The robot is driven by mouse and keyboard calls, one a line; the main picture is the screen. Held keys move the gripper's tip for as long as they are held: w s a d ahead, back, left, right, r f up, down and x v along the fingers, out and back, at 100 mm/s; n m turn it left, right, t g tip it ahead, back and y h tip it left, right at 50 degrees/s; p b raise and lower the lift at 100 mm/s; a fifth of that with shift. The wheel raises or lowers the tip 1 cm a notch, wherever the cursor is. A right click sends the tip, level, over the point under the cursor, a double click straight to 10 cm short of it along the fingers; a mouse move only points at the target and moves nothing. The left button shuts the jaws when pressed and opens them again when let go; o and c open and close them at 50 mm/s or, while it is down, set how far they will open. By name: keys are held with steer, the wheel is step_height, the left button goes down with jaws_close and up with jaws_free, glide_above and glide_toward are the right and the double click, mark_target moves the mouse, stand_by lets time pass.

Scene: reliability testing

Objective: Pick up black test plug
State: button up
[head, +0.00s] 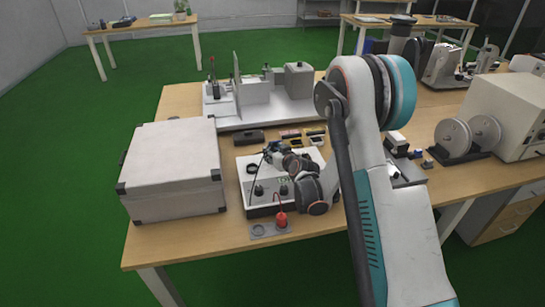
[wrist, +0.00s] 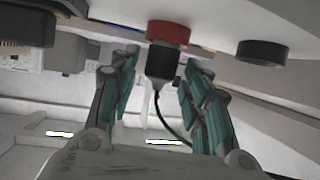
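In the wrist view, a black test plug (wrist: 162,62) with a thin black cable sits at a red collar (wrist: 168,33). My gripper (wrist: 158,78) has its two teal-padded fingers apart, one on each side of the plug. A gap shows on the left; the right finger is very close, and I cannot tell whether it touches. In the head view, my gripper (head: 270,150) is over the back left of the white test box (head: 262,207). The plug cannot be made out clearly there; a black cable loop (head: 251,168) shows beside the gripper.
A black collar (wrist: 262,52) is right of the red one. A silver case (head: 172,170) stands left of the test box. A bench fixture (head: 262,110) stands behind.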

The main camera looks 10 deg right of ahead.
steer(key=c, duration=0.7)
steer(key=shift+o, duration=0.2)
steer(key=shift+r, duration=0.15)
